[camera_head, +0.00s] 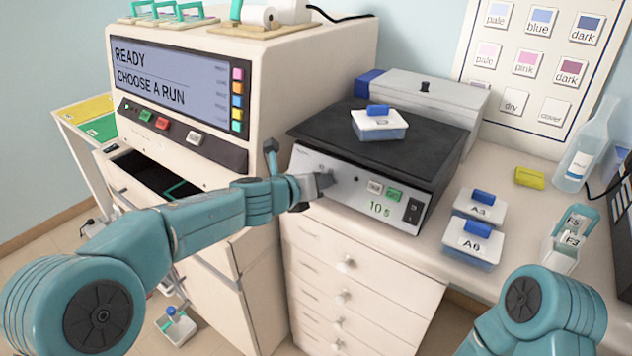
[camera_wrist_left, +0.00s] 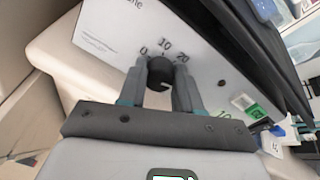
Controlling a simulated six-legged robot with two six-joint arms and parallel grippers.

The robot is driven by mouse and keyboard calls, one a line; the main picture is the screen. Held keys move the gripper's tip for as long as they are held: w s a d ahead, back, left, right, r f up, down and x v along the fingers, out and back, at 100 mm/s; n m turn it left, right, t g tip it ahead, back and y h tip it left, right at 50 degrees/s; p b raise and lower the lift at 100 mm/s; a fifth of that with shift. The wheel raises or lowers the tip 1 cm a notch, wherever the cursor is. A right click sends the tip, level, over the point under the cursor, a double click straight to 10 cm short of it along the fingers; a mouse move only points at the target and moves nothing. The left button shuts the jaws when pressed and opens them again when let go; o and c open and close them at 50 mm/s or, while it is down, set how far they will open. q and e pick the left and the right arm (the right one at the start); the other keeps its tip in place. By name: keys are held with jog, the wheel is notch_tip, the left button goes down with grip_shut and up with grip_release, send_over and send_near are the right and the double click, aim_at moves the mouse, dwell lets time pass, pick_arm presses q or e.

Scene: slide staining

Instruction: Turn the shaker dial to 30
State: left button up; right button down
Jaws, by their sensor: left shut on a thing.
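The shaker (camera_head: 350,195) is a white box with a dark top plate on the counter. Its green display (camera_head: 380,209) reads 10 s. A box with a blue-handled lid (camera_head: 379,124) sits on the plate. My left gripper (camera_head: 322,183) is at the left of the shaker's front and hides the dial in the head view. In the left wrist view, the dark round dial (camera_wrist_left: 160,72) sits between the fingers of my left gripper (camera_wrist_left: 159,85), which are shut on it. Marks 0, 10 and 20 show above the dial. My right gripper is not in view.
Boxes A3 (camera_head: 478,205) and A6 (camera_head: 472,243) stand right of the shaker. A yellow block (camera_head: 529,178), a clear bottle (camera_head: 588,150) and a small rack (camera_head: 571,238) are farther right. The stainer (camera_head: 240,90) stands close on the left.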

pick_arm(q)
jog(key=o, duration=1)
jog(key=shift+o, duration=0.2)
jog(key=shift+s+a+r, duration=0.15)
jog(key=shift+s+a, duration=0.1)
jog(key=shift+s, duration=0.05)
jog(key=v, duration=1.5)
jog(key=shift+s, duration=0.25)
jog(key=shift+a, duration=0.15)
